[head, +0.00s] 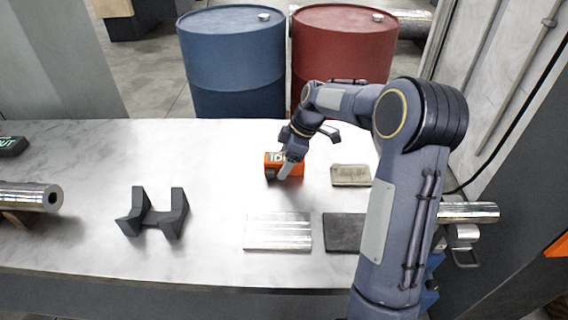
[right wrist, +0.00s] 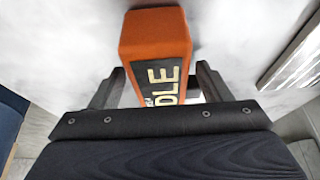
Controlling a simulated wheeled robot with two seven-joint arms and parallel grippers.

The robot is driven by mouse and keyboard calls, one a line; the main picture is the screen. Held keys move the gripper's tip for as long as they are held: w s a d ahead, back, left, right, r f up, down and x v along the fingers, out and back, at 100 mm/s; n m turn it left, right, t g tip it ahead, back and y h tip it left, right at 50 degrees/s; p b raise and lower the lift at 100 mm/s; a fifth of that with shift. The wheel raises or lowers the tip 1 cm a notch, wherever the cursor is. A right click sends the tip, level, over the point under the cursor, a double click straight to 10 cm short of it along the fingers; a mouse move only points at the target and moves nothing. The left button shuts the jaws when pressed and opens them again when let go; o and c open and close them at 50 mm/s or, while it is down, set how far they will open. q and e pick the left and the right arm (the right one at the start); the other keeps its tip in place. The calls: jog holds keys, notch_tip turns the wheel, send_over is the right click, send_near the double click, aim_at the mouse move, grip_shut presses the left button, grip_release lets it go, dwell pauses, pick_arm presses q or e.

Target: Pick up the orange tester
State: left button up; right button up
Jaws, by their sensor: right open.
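The orange tester (head: 297,169) lies on the pale worktop, below the gap between the two barrels, with a dark label and pale letters. It also shows in the right wrist view (right wrist: 152,32), where the label reads "DLE". My right gripper (head: 283,168) is down at the tester and partly hides it in the head view. In the right wrist view its open fingers (right wrist: 158,88) stand on either side of the tester, with a gap visible on the right; contact on the left is hard to judge. My left gripper is not in view.
A blue barrel (head: 231,62) and a red barrel (head: 343,45) stand behind the worktop (head: 215,160). A beige block (head: 351,176) lies right of the tester. A silver plate (head: 277,232), a dark plate (head: 342,232) and a black cradle (head: 152,218) are nearer the front.

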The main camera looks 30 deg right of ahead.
jog(key=shift+f, duration=0.2)
jog(key=c, duration=1.1)
jog(key=shift+c, duration=0.9)
jog(key=shift+r, duration=0.15)
